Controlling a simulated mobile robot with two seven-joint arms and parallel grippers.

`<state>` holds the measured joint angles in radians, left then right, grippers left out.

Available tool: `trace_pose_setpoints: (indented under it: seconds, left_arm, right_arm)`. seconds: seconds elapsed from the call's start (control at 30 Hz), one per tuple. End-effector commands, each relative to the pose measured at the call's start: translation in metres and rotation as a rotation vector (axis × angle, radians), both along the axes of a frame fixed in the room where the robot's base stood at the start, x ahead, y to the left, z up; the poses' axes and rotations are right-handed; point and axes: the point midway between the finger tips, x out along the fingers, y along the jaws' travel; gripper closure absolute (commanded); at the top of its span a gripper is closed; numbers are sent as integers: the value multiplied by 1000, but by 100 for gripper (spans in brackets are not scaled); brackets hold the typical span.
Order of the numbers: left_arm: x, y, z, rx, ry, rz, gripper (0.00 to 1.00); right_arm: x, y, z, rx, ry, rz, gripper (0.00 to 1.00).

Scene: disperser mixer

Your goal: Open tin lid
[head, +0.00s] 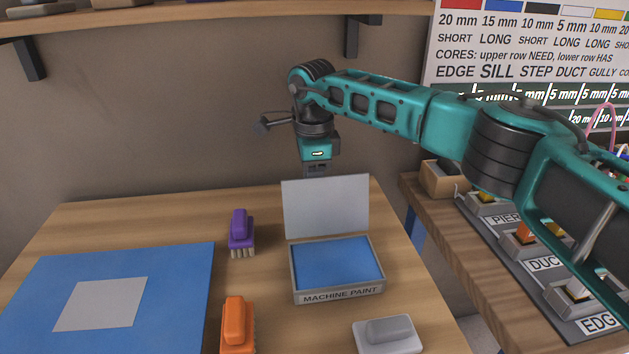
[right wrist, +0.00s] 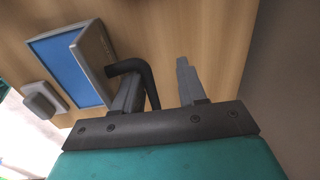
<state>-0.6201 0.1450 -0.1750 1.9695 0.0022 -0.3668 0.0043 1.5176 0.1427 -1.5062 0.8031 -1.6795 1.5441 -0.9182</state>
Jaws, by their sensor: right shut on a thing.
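The machine paint tin (head: 337,293) is a grey, shallow box with blue inside, on the table. Its grey lid (head: 326,207) stands upright at the tin's back edge, so the tin is open. The tin (right wrist: 52,42) and lid (right wrist: 93,62) also show in the right wrist view. My right gripper (head: 317,172) is just behind the lid's top edge, pointing down. In the right wrist view a black bent handle (right wrist: 131,67) runs from the lid to between my right fingers (right wrist: 157,88), and the gripper is shut on it. My left gripper is not in view.
A purple brush (head: 239,229) is left of the tin, an orange brush (head: 235,322) in front left, and a grey block (head: 388,334) in front right. A blue mat (head: 180,290) with a grey square (head: 100,304) lies at left. A shelf (head: 200,12) hangs above.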

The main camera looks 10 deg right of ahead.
Motion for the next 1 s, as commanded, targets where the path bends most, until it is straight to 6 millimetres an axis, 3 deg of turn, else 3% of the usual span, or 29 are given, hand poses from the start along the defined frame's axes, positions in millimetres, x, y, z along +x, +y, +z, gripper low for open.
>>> trace_pose_setpoints:
  seconds: [0.03,0.77,1.0]
  left_arm:
    - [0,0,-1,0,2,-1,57]
    - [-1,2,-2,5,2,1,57]
    - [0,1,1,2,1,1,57]
  right_arm:
    - [7,-3,3,7,-28,-15,65]
    - [4,-2,-2,3,-20,-8,62]
    - [-7,-2,11,4,-21,-6,62]
